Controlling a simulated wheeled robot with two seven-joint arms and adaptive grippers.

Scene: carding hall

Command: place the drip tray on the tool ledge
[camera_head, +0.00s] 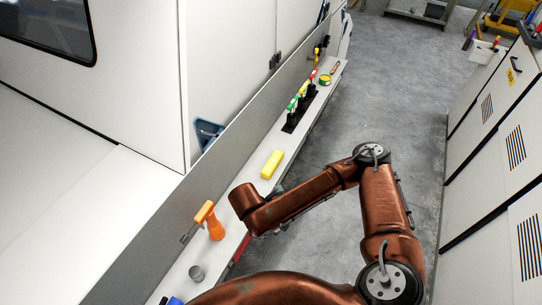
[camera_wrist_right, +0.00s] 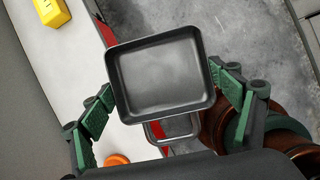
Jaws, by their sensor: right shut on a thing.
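The drip tray (camera_wrist_right: 160,75) is a black, shallow, rectangular tray with rounded corners, seen from its open side and empty. My right gripper (camera_wrist_right: 161,86) is shut on it, with green fingers at its left and right sides. A smaller dark loop shows just below the tray. The tool ledge (camera_head: 215,255) is a long white shelf along the machine's side; it also shows in the right wrist view (camera_wrist_right: 75,85), with a red edge. The tray appears over the ledge's edge there. In the head view my right arm hides the tray and nearly all of the gripper. My left gripper is out of view.
On the ledge are a yellow block (camera_head: 272,164), an orange tool (camera_head: 210,221), a grey cylinder (camera_head: 196,273) and a black rack (camera_head: 297,112) of coloured-handled tools. Bare ledge shows between the yellow block and the rack. White cabinets (camera_head: 500,140) stand across the aisle.

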